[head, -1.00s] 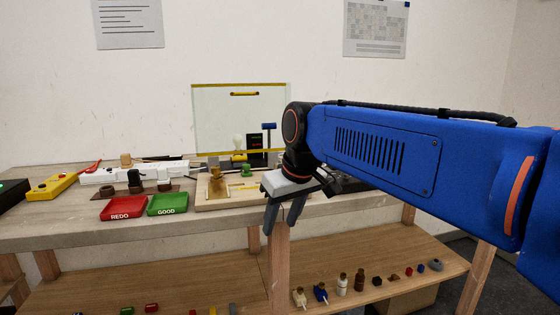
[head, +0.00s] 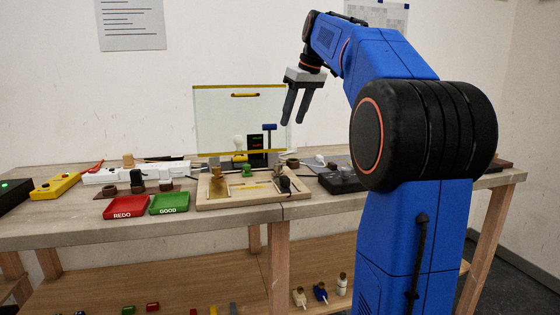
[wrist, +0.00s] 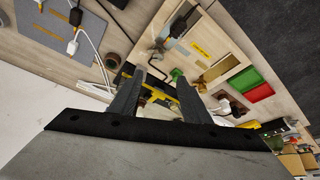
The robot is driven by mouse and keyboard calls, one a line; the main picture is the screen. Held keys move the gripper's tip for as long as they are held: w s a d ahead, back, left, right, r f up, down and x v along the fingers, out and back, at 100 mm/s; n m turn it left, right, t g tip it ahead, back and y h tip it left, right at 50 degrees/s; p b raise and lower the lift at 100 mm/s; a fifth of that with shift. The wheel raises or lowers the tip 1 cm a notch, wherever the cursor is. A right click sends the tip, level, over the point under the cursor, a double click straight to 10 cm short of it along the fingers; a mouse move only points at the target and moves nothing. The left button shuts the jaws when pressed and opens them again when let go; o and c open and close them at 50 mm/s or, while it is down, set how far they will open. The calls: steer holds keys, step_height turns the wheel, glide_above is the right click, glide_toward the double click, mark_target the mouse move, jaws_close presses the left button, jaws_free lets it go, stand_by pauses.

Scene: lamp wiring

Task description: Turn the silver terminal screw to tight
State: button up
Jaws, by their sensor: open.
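My gripper (head: 293,121) is open and empty, raised high above the back of the bench with its fingers pointing down. Its two fingers also show in the wrist view (wrist: 159,74), with nothing between them. A wooden work board (head: 232,203) lies on the bench below and to the left of the gripper. It carries a brass-coloured part (head: 217,186), a green part (head: 247,171) and a small dark part (head: 285,185). The green part also shows near the right fingertip in the wrist view (wrist: 177,75). The silver terminal screw is too small to make out in either view.
A red REDO tray (head: 126,208) and a green GOOD tray (head: 169,204) sit left of the board. A clear panel with yellow edges (head: 225,120) stands behind. A black box (head: 341,183) is right of the board. The air around my gripper is free.

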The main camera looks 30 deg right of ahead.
glide_toward(278, 163)
steer(key=x, duration=0.8)
steer(key=shift+s, duration=0.1)
stand_by(0.4)
steer(key=c, duration=1)
